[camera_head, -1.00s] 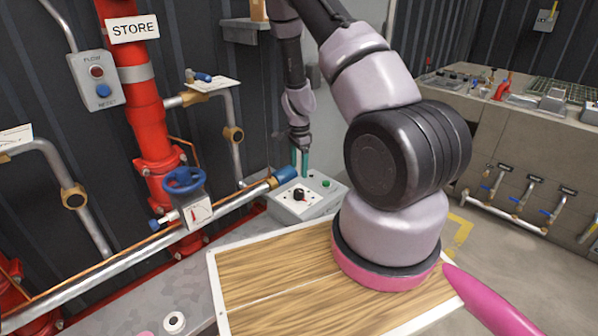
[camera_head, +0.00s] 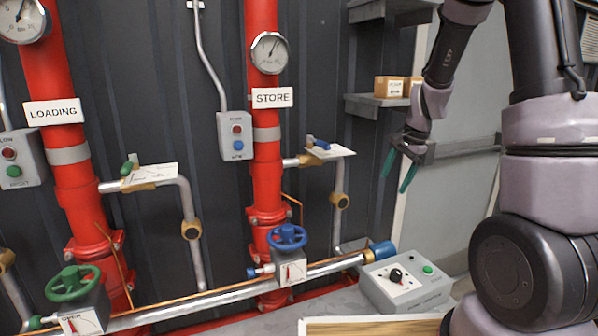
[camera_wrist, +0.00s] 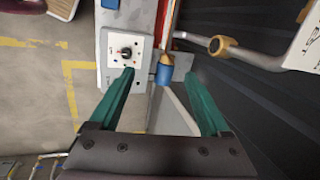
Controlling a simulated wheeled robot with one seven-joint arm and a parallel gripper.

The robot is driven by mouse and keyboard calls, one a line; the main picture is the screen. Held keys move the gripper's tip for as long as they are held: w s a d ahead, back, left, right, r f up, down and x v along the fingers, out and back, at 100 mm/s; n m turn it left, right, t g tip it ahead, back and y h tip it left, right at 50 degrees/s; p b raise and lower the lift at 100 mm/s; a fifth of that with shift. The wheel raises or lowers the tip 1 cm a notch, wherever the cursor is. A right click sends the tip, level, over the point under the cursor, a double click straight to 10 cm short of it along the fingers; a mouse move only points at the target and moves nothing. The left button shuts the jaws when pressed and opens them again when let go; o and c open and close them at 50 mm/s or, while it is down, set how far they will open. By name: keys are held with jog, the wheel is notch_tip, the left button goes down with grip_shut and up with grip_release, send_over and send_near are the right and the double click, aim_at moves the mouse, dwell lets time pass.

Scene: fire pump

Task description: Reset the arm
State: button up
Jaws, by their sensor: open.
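My gripper (camera_head: 397,172) is at the right of the head view, in the air above and behind the grey control box (camera_head: 406,283). Its two green fingers are apart, with nothing between them. The wrist view also shows my gripper (camera_wrist: 168,95) with both fingers spread. In that view the control box (camera_wrist: 112,62) with its black knob (camera_wrist: 126,53) lies beyond the left fingertip. My arm rises at the right of the head view, bent at the elbow.
Red pipes labelled LOADING (camera_head: 54,111) and STORE (camera_head: 272,97) stand left. A blue handwheel (camera_head: 287,238) and a green handwheel (camera_head: 73,283) sit along a low silver pipe (camera_head: 220,299). A shelf (camera_head: 377,105) with small boxes (camera_head: 389,87) is just above my gripper.

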jog(key=s+a+r+n+t, duration=0.1)
jog(key=s+r+n, duration=0.1)
jog(key=s+r, duration=0.45)
jog(key=s+a+r+n+t, duration=0.15)
jog(key=s+r, duration=0.25)
jog(key=r, duration=0.6)
jog(key=s+r+n+t, duration=0.2)
jog(key=s+r+n, duration=0.2)
jog(key=s, duration=0.8)
jog(key=shift+s+r+n, duration=0.35)
jog(key=shift+r, duration=0.4)
